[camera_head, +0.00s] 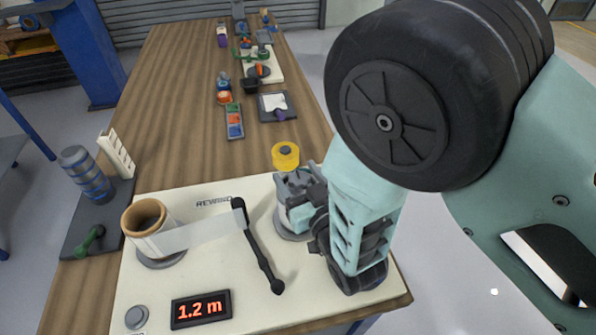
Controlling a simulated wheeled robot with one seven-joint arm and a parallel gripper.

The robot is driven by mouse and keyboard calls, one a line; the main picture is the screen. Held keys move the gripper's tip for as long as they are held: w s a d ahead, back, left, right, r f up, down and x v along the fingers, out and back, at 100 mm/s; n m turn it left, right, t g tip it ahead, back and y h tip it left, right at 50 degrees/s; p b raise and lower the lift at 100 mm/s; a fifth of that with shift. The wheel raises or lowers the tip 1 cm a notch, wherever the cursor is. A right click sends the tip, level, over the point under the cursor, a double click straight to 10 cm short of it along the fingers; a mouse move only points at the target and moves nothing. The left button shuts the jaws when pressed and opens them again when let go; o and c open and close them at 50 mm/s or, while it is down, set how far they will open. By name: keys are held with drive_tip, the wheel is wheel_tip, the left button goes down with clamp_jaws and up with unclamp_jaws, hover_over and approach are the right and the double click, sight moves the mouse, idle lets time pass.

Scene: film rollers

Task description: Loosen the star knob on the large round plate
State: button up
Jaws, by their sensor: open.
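A round grey plate (284,222) shows on the right part of the cream panel (215,290), mostly covered by my gripper. I cannot make out the star knob; the gripper and wrist hide the middle of the plate. My gripper (297,200) is open, close over the plate; I cannot tell whether it touches anything. On the left of the panel, a brown cardboard core (146,215) stands on a round grey base (160,259). A pale film strip (203,234) runs from it to a black bar (262,255).
A yellow roll (285,156) sits just behind the panel. A display (201,309) reads 1.2 m, beside a grey button (136,317). A dark mat (95,215) holds a striped roll (87,175) and green-handled tool (90,240). Several small items lie farther along the wooden table (180,150).

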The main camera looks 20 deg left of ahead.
drive_tip(key=shift+w+a, duration=0.1)
drive_tip(key=shift+w, duration=0.05)
drive_tip(key=shift+c, duration=0.3)
drive_tip(key=c, duration=0.9)
